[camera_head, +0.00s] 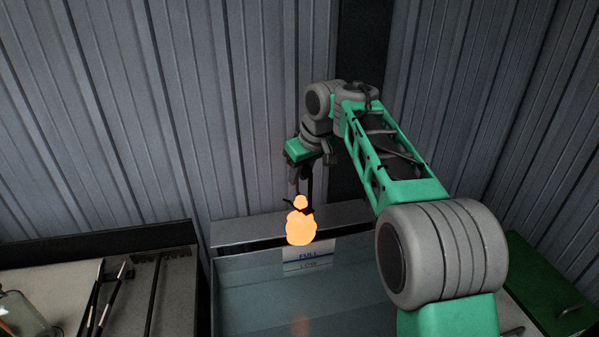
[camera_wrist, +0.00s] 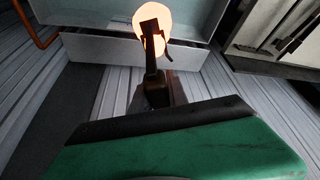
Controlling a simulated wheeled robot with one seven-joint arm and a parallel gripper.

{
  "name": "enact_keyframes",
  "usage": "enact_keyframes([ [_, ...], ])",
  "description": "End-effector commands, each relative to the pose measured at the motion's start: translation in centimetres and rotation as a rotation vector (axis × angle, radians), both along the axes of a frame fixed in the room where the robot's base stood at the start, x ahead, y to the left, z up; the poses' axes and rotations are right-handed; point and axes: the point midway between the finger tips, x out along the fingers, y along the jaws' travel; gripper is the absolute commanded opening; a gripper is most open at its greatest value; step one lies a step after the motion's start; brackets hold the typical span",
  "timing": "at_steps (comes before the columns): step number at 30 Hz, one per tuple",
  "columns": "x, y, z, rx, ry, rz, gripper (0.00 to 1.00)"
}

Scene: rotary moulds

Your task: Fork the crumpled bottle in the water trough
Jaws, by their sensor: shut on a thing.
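The crumpled bottle (camera_head: 301,227) glows orange, with a small round neck end on top and a wider body below. It hangs upright over the back part of the water trough (camera_head: 240,263), apart from the water. A dark fork (camera_head: 309,190) reaches down to its neck, with short prongs beside it. My gripper (camera_head: 301,172) is shut on the fork's handle above the bottle. In the wrist view the fork (camera_wrist: 151,62) runs from my gripper (camera_wrist: 155,93) across the glowing bottle (camera_wrist: 162,20). The fork's exact hold on the neck is hard to make out.
A label marked FULL and LOW (camera_head: 308,257) is on the trough's back wall. A bench (camera_head: 175,285) with dark rods and a glass vessel (camera_head: 22,316) stands at left. A green box (camera_head: 545,290) is at right. Corrugated walls (camera_head: 130,120) close in behind.

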Motion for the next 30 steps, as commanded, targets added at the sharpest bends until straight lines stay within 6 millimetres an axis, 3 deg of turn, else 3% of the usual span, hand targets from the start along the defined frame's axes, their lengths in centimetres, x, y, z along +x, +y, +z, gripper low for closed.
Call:
enact_keyframes([
  [30,0.0,0.1,-13.3,0.001,-0.006,0.001,0.0],
])
